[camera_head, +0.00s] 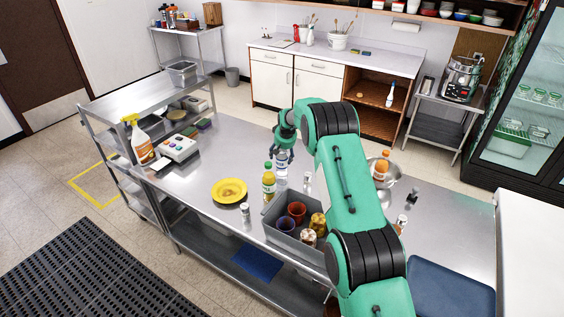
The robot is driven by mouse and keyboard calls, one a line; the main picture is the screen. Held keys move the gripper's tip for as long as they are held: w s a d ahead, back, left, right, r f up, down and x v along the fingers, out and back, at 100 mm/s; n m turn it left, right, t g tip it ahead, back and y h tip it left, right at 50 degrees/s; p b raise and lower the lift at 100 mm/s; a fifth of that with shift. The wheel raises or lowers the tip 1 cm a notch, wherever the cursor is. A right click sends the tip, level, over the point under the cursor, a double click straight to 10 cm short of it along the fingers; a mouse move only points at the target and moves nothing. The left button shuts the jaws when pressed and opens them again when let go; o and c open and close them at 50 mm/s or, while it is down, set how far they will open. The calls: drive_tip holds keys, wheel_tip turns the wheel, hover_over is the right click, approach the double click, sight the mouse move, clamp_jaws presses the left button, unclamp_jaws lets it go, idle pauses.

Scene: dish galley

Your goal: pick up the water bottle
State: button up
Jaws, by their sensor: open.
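My gripper (283,146) is open and reaches down from above at the bottle's top. The fingers hide the cap, and I cannot tell whether they touch it or only surround it.
A grey bin (273,229) with cups and jars stands close in front. A yellow plate (229,191) lies to the left, with a small shaker (245,211) near it. A metal bowl (393,171) is at right. The table behind the plate is clear.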

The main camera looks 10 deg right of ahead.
idle(0.6)
drive_tip(key=shift+w, duration=0.1)
drive_tip(key=c, duration=1.7)
